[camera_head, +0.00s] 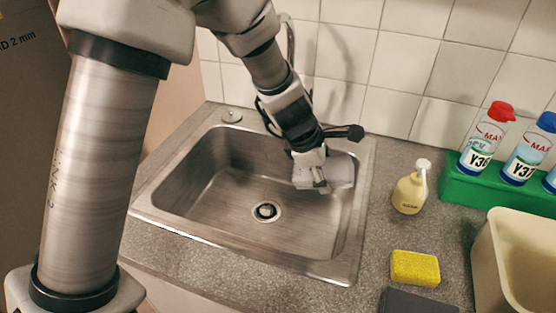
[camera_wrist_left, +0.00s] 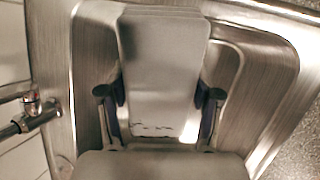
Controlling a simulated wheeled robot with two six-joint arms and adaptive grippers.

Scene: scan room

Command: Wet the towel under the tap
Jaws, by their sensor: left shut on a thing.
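My left gripper (camera_head: 318,178) reaches down over the right part of the steel sink (camera_head: 185,190). It is shut on a pale grey folded towel (camera_head: 341,170), which sticks out to the right of the fingers. In the left wrist view the towel (camera_wrist_left: 162,70) lies flat between the two fingertips of my left gripper (camera_wrist_left: 160,98), above the basin. The curved chrome tap (camera_head: 290,38) stands behind the sink, mostly hidden by my left arm. A chrome fitting with a red mark (camera_wrist_left: 30,108) shows at the left of the wrist view. No water stream is visible. My right gripper is out of view.
Right of the sink stand a cream bottle (camera_head: 409,192), a yellow sponge (camera_head: 415,268), a beige bin (camera_head: 490,262) and a green rack (camera_head: 478,188) with several labelled bottles. A tiled wall closes the back. The basin floor around the drain (camera_head: 266,211) is clear.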

